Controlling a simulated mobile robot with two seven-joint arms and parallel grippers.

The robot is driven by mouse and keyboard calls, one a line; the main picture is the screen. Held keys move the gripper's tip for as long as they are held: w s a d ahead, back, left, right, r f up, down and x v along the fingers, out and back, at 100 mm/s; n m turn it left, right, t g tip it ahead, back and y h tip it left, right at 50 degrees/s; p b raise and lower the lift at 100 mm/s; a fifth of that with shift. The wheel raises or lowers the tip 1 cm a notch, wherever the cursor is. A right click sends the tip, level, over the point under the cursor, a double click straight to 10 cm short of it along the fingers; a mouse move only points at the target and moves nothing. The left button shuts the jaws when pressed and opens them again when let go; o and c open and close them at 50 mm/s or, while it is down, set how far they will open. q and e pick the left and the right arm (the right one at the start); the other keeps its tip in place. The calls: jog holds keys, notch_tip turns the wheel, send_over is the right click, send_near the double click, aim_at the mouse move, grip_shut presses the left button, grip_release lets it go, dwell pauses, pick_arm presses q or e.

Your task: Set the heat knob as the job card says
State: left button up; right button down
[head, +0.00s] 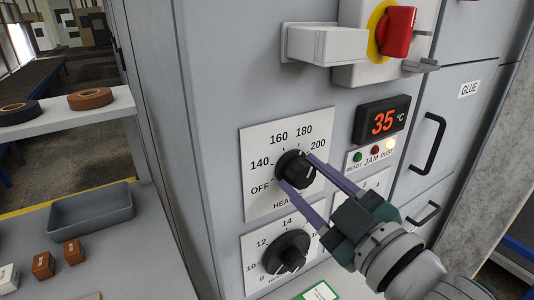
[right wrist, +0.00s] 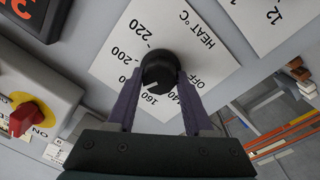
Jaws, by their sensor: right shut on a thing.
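The black heat knob (head: 296,168) sits on a white plate (head: 258,204) marked OFF, 140, 160, 180 and 200 in the head view. My right gripper (head: 297,170) is shut on this knob, with one purple finger on each side. In the right wrist view, the knob (right wrist: 158,68) is between the fingers, and 220 also shows. A pale mark on the knob lies toward the 160 label there; I cannot tell the exact setting. The display (head: 382,121) reads 35 °C. A green-edged card (head: 320,292) is cut off and unreadable. My left gripper is not in view.
A second black knob (head: 286,252) sits just below, near my lower finger. A red switch (head: 397,32) and grey box (head: 325,44) stick out above. An indicator lamp glows pale by the display. A grey tray (head: 92,212) stands at left.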

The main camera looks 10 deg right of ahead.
jog(key=shift+c, duration=1.4)
grip_release()
jog(key=v, duration=1)
jog(key=shift+f, duration=0.15)
